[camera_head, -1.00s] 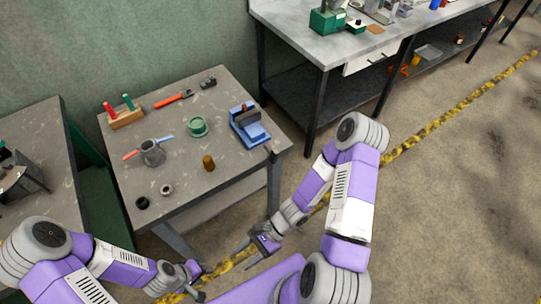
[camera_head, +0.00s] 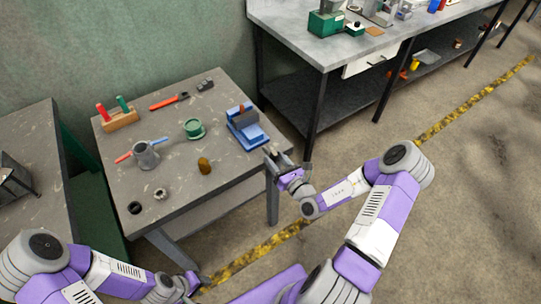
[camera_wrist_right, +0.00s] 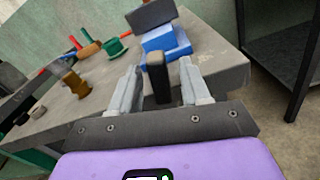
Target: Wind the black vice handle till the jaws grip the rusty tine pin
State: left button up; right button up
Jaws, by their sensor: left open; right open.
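The blue vice (camera_head: 247,130) stands at the table's right edge, its dark jaw block (camera_wrist_right: 150,14) showing in the right wrist view. A rusty brown piece (camera_head: 241,109), seemingly the tine pin, stands up at the jaws; I cannot tell whether they touch it. The black handle (camera_wrist_right: 157,78) stands upright at the vice's near end. My right gripper (camera_head: 272,154) is open at the table edge. In the right wrist view its fingers (camera_wrist_right: 160,92) lie either side of the handle, with gaps. My left gripper (camera_head: 194,284) is open and empty, low in front of the table.
A grey bench (camera_head: 290,35) stands behind right.

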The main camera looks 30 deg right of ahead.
aim_at(271, 155)
jog(key=shift+w+a, duration=0.2)
jog(key=shift+w, duration=1.5)
jog(key=shift+c, duration=0.3)
grip_shut()
jog(key=shift+r+m+p, duration=0.1)
jog(key=shift+m+p, duration=0.2)
jog(key=shift+p, duration=0.65)
jog(key=shift+o, duration=0.3)
grip_release()
jog(key=shift+s, duration=0.1)
